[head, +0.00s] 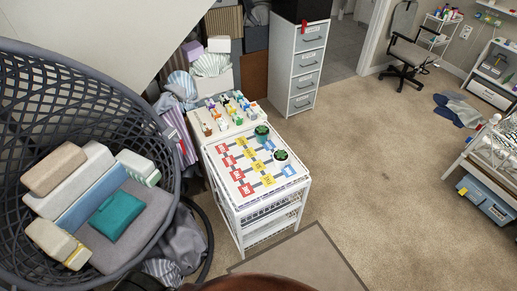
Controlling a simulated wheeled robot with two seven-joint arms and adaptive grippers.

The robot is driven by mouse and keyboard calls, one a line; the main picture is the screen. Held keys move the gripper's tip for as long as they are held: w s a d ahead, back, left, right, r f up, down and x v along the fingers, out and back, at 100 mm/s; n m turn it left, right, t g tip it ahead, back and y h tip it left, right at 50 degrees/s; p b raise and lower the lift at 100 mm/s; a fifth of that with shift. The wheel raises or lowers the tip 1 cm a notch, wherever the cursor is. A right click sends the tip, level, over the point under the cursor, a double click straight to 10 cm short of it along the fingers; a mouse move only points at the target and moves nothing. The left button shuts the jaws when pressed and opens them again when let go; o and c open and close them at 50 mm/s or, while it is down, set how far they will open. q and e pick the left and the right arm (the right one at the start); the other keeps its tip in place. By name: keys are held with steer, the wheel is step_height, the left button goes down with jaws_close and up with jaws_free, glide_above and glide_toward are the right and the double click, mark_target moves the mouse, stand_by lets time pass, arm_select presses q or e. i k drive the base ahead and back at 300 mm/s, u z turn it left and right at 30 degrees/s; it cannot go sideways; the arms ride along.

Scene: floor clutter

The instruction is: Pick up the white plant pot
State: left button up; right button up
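The white plant pot (281,159) is small and holds a dark green plant. It stands upright on the patterned top of a white wire-sided cart (247,168), towards the cart's right side. A green pot with a plant (262,133) stands just behind and left of it, close by. Neither of my grippers is in view, so their state does not show.
A tray of small colourful items (222,116) is behind the cart top. A dark woven chair with cushions (75,190) fills the left. A white filing cabinet (301,72) stands behind. Open carpet (385,170) lies right of the cart, with a brownish mat (305,262) in front.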

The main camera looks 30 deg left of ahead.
mark_target(280, 157)
steer(key=u, duration=0.8)
steer(key=i, duration=0.7)
steer(key=u, duration=0.85)
